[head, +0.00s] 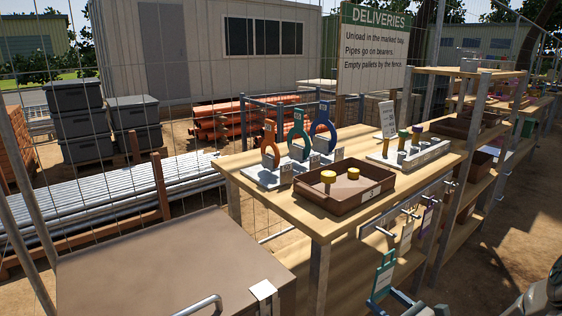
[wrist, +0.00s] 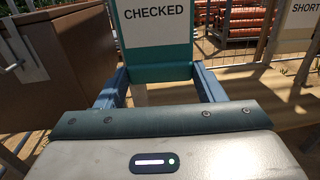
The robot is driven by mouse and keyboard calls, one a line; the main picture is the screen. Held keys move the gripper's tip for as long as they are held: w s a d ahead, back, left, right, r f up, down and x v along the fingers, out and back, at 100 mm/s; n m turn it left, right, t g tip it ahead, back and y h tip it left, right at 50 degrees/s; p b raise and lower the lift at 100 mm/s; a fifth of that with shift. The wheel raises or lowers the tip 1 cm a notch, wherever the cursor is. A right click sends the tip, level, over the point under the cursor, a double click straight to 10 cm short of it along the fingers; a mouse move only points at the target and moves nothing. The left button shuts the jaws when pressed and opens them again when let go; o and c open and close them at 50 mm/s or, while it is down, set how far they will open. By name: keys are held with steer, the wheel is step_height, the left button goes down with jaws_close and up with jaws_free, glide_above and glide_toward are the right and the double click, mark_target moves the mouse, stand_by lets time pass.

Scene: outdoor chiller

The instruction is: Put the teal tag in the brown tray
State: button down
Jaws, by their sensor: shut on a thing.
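The teal tag (head: 383,277) is upright in my gripper (head: 386,294), low in front of the wooden shelf in the head view. In the wrist view the tag (wrist: 155,73) has a white label reading CHECKED, and it stands between the blue fingers of my gripper (wrist: 160,88). The gripper is shut on its lower part. A brown tray (head: 325,203) sits on the shelf top, above and left of the gripper in the head view. It holds two yellow round pieces and has a small white label on its front.
A rail with hooks and hanging tags (head: 407,236) is under the shelf top. Padlock-like pieces in orange, teal and blue (head: 322,128) stand behind the tray. A grey block with coloured pegs (head: 425,155) is to its right. A brown box (head: 150,265) stands front left.

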steer(key=w+a+r+m+t+h, duration=0.1)
steer(key=w+a+r+m+h, duration=0.2)
steer(key=w+a+h, duration=0.1)
steer(key=shift+w+a+r+t, duration=0.25)
steer(key=shift+w+a+t, duration=0.1)
steer(key=shift+w, duration=0.45)
